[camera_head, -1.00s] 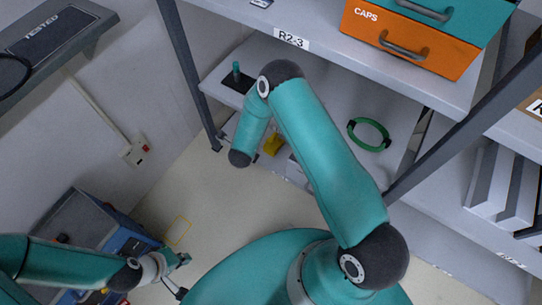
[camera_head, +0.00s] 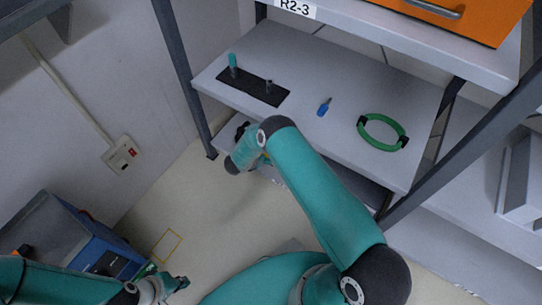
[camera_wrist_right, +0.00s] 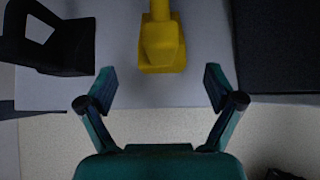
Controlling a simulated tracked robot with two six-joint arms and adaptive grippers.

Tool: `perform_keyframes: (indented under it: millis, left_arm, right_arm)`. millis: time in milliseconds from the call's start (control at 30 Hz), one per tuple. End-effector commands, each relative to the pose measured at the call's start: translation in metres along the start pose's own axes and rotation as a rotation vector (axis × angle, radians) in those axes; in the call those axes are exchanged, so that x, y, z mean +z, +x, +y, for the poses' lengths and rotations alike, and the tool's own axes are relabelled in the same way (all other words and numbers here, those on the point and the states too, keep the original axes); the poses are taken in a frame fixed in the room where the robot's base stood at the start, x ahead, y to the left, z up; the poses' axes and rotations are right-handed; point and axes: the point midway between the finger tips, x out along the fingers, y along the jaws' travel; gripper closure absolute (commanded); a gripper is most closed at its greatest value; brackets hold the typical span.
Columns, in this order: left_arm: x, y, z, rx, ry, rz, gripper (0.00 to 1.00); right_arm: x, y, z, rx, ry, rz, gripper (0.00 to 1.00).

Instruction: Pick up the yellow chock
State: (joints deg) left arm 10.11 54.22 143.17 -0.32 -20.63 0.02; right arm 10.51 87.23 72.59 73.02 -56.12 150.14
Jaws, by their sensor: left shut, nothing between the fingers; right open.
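The yellow chock (camera_wrist_right: 162,45) stands on a grey shelf surface near its front edge, in the upper middle of the right wrist view. Its top end is cut off by the frame. My right gripper (camera_wrist_right: 162,84) is open, with its fingers spread to either side of the line to the chock. The chock is just beyond the fingertips, not between them. In the head view my right arm covers nearly all of the chock and the right gripper. My left gripper (camera_head: 178,285) is shut and empty, low at the left, far from the chock.
A black bracket-like object (camera_wrist_right: 68,50) stands left of the chock and a dark flat item (camera_wrist_right: 285,45) lies right. The shelf above holds a black plate with pegs (camera_head: 250,88), a small blue item (camera_head: 324,107) and a green ring (camera_head: 382,132). A rack post (camera_head: 182,75) stands left.

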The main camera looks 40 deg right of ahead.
Motion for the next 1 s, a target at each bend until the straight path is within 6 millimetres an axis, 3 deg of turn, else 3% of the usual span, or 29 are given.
perform_keyframes:
  millis: [100, 367, 700, 1000]
  left_arm:
    - [0.0, 0.01, -0.004, 0.0, 0.0, 0.0, 1.0]
    - [0.0, 0.015, -0.005, 0.0, 0.0, 0.0, 1.0]
    - [0.0, 0.038, -0.014, 0.0, 0.0, 0.0, 1.0]
    - [0.0, 0.037, -0.013, 0.0, 0.0, 0.0, 1.0]
  right_arm:
    - [-0.002, 0.021, 0.0, 0.0, 0.001, 0.001, 0.08]
    - [-0.002, 0.036, -0.001, 0.001, -0.002, 0.0, 0.08]
    - [-0.006, 0.08, -0.004, 0.002, -0.001, 0.0, 0.08]
    - [-0.004, 0.081, -0.004, 0.003, -0.003, 0.001, 0.1]
